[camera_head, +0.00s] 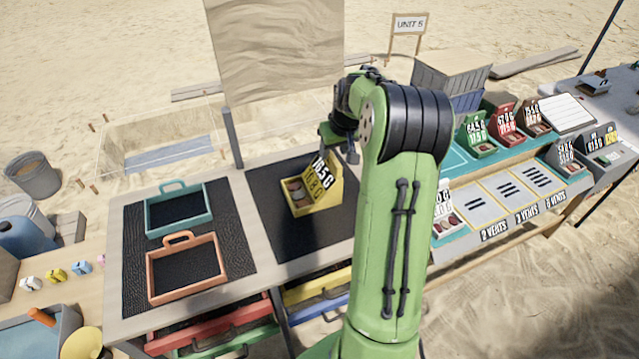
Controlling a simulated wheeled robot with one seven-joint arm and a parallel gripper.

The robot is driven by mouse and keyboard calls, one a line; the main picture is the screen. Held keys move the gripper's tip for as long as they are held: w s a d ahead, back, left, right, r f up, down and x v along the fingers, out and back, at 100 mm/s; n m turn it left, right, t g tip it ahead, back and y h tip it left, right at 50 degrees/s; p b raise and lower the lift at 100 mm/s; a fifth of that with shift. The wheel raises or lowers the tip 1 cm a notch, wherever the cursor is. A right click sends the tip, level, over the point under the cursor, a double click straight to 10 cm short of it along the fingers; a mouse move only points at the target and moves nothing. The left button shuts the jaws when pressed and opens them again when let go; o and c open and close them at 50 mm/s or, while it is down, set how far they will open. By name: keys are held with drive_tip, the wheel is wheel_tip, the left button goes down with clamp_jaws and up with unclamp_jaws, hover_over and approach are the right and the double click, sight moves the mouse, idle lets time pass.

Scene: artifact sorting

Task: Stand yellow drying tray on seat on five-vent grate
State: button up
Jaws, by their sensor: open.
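The yellow drying tray (327,201) stands on the dark mat at the middle of the table. It holds a few small dark and pale pieces and has an upright yellow back with a black-and-white number label. My gripper (345,150) is open, just above and behind the tray's label, partly hidden by my green arm. I cannot tell whether it touches the tray. The five-vent grate (537,178) is the far-right one of the grey slotted seats on the right bench, above the "5 VENTS" label. Nothing stands on it.
A teal tray (206,213) and an orange tray (219,284) lie on the left mat. The two-vent seat (478,210) and three-vent seat (506,188) look empty. Green, red and brown labelled trays stand behind them. My arm hides part of the bench.

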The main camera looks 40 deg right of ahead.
sight(332, 155)
drive_tip(key=x, duration=0.4)
drive_tip(key=shift+w+f, duration=0.1)
drive_tip(key=shift+f, duration=0.2)
drive_tip(key=shift+c, duration=0.3)
clamp_jaws()
idle(1.4)
